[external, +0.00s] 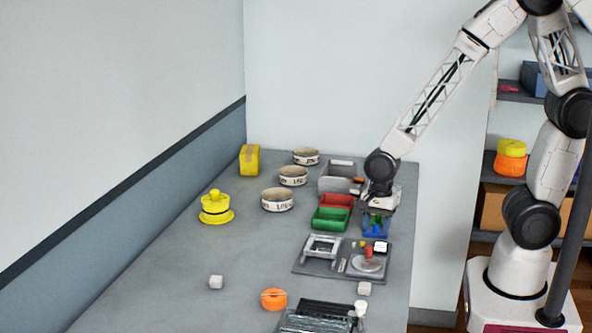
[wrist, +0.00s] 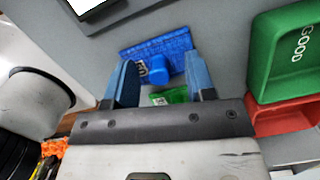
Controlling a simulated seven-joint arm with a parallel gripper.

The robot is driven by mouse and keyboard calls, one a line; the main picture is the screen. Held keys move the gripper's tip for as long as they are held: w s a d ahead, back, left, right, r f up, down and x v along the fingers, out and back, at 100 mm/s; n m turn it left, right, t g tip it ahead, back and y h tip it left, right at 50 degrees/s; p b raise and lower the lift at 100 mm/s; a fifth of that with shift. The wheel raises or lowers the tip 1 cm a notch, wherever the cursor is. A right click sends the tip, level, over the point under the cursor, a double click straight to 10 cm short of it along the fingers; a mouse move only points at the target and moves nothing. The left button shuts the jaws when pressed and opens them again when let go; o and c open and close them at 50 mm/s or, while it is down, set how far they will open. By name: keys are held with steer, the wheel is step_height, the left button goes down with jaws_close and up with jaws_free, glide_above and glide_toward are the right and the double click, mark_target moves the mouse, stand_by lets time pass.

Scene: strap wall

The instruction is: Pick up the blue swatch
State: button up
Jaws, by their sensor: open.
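The blue swatch (wrist: 178,45) is a flat textured blue piece with a short blue knob (wrist: 159,69) on it and a small printed label. It lies ahead of my gripper in the wrist view, partly behind the fingers. My gripper (wrist: 160,62) is open, with its two blue fingers apart and the knob showing between them. A green piece (wrist: 172,96) with a label shows nearer, between the fingers. In the external view, my gripper (external: 374,209) is low over the blue and green items (external: 376,226); whether it touches them is unclear.
A green bin (external: 330,219) marked GOOD and a red bin (external: 337,201) stand close beside my gripper. A grey bin (external: 337,179) is behind them. A grey tray (external: 308,265) with small parts lies in front. The left-front table is mostly clear.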

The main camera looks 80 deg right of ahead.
mark_target(377, 225)
steer(key=shift+c, duration=0.4)
jaws_close()
steer(key=shift+r, duration=0.1)
steer(key=shift+r, duration=0.8)
step_height(377, 225, up, 2)
steer(key=shift+s, duration=0.15)
steer(key=s+d+r, duration=0.1)
steer(key=s+d, duration=0.1)
steer(key=s, duration=1.3)
steer(key=shift+s, duration=0.3)
steer(key=shift+r, duration=0.15)
